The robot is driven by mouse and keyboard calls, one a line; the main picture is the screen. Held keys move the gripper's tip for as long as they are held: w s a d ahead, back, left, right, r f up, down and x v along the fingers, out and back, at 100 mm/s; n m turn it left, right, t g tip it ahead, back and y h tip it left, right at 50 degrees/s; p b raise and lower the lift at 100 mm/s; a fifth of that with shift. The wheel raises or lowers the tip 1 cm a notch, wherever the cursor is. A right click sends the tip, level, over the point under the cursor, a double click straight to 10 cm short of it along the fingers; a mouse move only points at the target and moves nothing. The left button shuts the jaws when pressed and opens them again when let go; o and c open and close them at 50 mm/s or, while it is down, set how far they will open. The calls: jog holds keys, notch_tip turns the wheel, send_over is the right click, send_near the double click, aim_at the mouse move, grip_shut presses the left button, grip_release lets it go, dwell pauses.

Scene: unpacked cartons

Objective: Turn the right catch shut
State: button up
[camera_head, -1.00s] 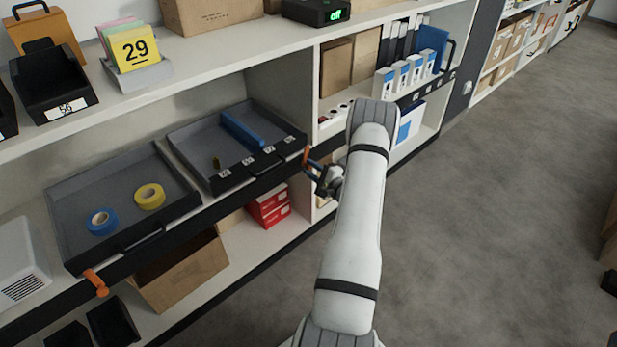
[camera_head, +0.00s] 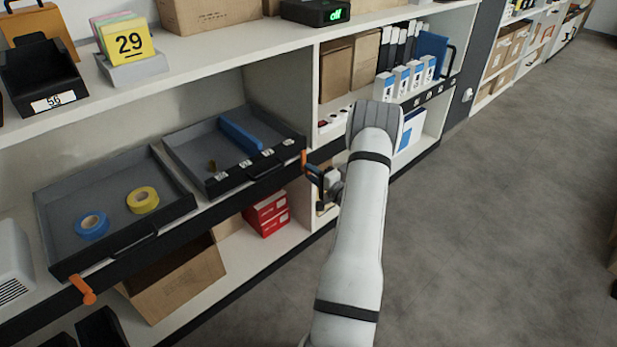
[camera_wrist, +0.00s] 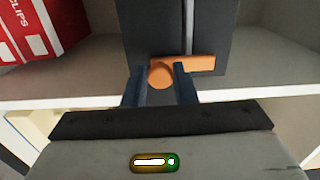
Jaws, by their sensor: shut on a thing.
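The right catch (camera_head: 303,159) is a small orange lever on the dark front rail at the right end of the right tray (camera_head: 290,147). In the head view it looks about upright. In the wrist view the catch (camera_wrist: 200,64) shows a round end and a bar reaching right, against a dark upright face. My gripper (camera_head: 311,173) is at the catch, with its two dark fingers (camera_wrist: 160,84) shut on it near the round end. The right finger hides part of the bar. The other orange catch (camera_head: 84,291) hangs slanted below the left tray (camera_head: 120,243).
Red boxes (camera_head: 267,213) stand on the shelf below the right tray, left of my gripper. An open carton (camera_head: 180,280) sits below the left tray. A shelf divider (camera_head: 316,95) rises beside the catch. The floor (camera_head: 480,220) to the right is clear.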

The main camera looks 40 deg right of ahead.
jog(key=shift+f, duration=0.1)
jog(key=o, duration=1)
jog(key=s, duration=0.2)
jog(key=s+p, duration=0.1)
jog(key=s, duration=0.2)
jog(key=s+p, duration=0.1)
jog(key=s, duration=0.1)
jog(key=shift+s+d, duration=0.35)
jog(key=shift+s, duration=0.05)
jog(key=shift+a, duration=0.1)
